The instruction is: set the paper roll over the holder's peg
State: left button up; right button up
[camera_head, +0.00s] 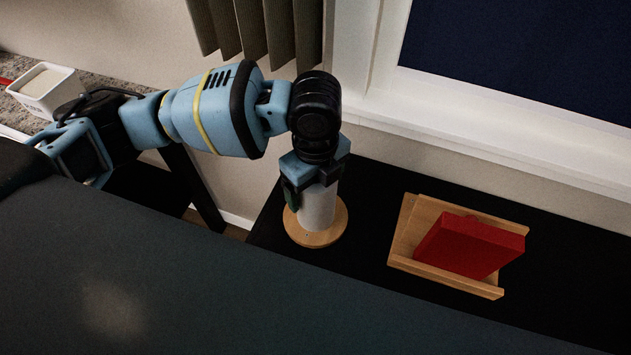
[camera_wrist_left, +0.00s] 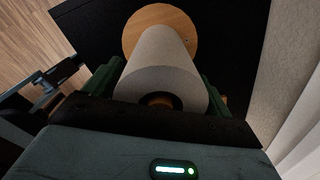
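The white paper roll (camera_head: 317,208) stands upright at the round wooden base of the holder (camera_head: 334,228) in the head view. In the left wrist view the roll (camera_wrist_left: 165,62) runs toward the wooden disc (camera_wrist_left: 160,17), and a brown core or peg end shows in its near opening; I cannot tell which. My left gripper (camera_head: 312,188) points down at the roll's upper part. Its green fingers lie along both sides of the roll, seemingly shut on it. The lower end of the roll appears at the base; any gap there is hard to judge. My right gripper is not in view.
A wooden stand (camera_head: 408,228) with a red block-like book (camera_head: 470,246) leaning in it is right of the holder on the black table (camera_head: 570,290). A window sill (camera_head: 480,125) runs behind. A white container (camera_head: 45,88) sits far left.

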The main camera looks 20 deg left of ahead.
pick_arm(q)
jog(key=shift+o, duration=0.5)
jog(key=shift+r, duration=0.2)
notch_tip(320, 180, up, 10)
jog(key=shift+r+p, duration=0.15)
jog(key=shift+p, duration=0.4)
jog(key=shift+r, duration=0.85)
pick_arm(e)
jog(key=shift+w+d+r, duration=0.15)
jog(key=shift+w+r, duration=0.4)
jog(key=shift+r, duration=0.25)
pick_arm(q)
jog(key=shift+f, duration=0.1)
